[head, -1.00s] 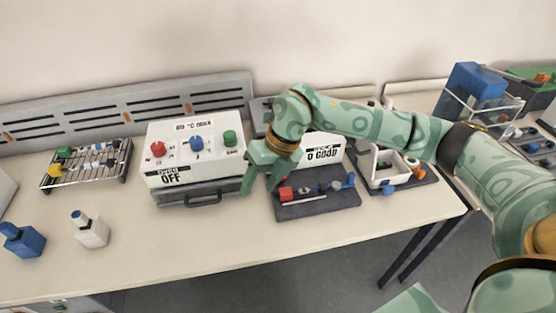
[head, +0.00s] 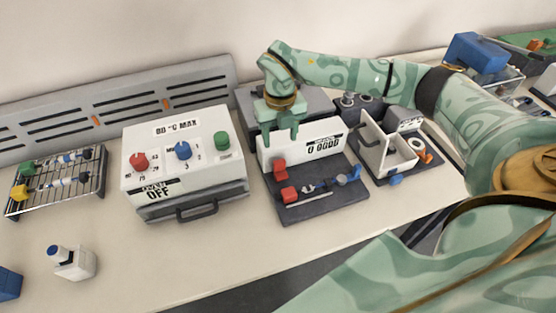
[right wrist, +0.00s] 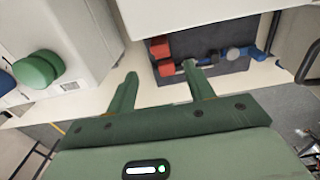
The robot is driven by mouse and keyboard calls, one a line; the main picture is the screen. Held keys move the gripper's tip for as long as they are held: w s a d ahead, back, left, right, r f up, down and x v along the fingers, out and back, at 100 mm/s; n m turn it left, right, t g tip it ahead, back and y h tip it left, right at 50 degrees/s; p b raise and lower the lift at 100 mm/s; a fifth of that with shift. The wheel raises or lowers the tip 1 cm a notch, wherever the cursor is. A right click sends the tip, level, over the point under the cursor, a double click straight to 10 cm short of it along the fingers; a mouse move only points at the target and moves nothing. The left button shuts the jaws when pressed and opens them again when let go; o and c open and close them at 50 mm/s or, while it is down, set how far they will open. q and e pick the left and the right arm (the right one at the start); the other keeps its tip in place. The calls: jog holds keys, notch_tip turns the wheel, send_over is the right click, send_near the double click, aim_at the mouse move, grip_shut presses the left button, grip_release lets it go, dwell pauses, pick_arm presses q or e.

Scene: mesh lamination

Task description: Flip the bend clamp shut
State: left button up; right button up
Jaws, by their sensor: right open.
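The bend tester stands on a dark base plate (head: 325,208) with a white display panel (head: 318,143) behind it. It has two red blocks, an upper one (head: 279,166) near the panel and a lower one (head: 289,194) at the left front. I cannot tell which part is the bend clamp's lever. A metal and blue fitting (head: 341,180) lies to their right. My right gripper (head: 280,134) is open and empty, pointing down above the panel's left part. In the right wrist view its fingers (right wrist: 160,71) are apart, with the red blocks (right wrist: 161,47) near them. My left gripper is out of view.
The white oven (head: 185,165), with knobs and a handle, stands just left of the tester. A white open-topped box (head: 386,150) stands to its right. A wire rack (head: 58,181) and a white bottle (head: 73,262) are at the left.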

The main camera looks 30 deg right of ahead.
aim_at(280, 161)
notch_tip(280, 161, down, 11)
jog(key=shift+w+r+b, duration=0.1)
jog(key=shift+r+b, duration=0.05)
jog(key=shift+b, duration=0.75)
